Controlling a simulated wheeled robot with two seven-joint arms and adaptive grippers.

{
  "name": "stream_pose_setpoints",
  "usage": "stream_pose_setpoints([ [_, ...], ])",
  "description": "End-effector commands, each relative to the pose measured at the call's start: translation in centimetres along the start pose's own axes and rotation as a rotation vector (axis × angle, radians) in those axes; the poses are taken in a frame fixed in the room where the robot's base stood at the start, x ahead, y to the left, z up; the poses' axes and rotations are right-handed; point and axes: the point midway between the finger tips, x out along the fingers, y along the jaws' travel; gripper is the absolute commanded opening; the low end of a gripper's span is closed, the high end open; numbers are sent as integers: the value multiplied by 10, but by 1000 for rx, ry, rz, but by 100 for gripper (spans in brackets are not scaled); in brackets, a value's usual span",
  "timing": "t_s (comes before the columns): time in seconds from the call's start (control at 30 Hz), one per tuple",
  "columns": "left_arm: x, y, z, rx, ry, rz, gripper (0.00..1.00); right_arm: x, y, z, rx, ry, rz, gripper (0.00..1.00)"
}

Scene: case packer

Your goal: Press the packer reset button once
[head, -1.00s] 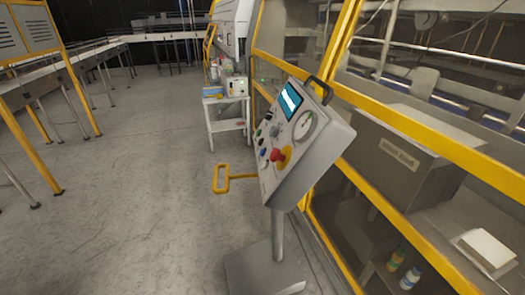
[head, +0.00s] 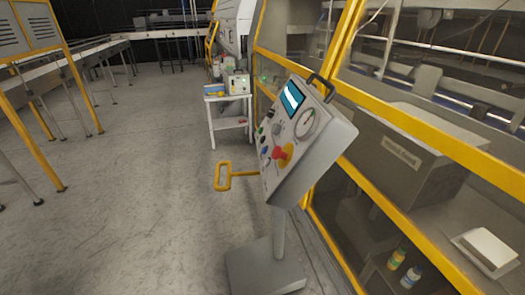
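The packer's control panel (head: 309,152) stands on a grey post in the middle of the head view, its face turned to the left. On the face are a lit screen (head: 292,97), a round gauge (head: 305,124), a red mushroom button (head: 282,152) on a yellow ring, and several small buttons, among them a blue one (head: 265,153). The small buttons' labels are too small to read, so I cannot tell which is the reset button. Neither of my grippers shows in the view.
The panel's base plate (head: 262,268) rests on the floor. A yellow handle (head: 223,176) sticks out left of the panel. The yellow-framed machine guard (head: 430,145) runs close along the right. A small white cart (head: 229,121) stands behind. The floor (head: 130,200) at left is open.

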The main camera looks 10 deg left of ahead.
Motion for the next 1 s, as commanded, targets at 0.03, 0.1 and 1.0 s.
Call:
stream_pose_setpoints([
  [0.03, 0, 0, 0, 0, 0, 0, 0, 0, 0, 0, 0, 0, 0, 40],
  [0.1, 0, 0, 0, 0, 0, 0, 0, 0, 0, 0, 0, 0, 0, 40],
  [1.0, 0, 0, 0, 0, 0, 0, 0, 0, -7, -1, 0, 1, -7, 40],
])
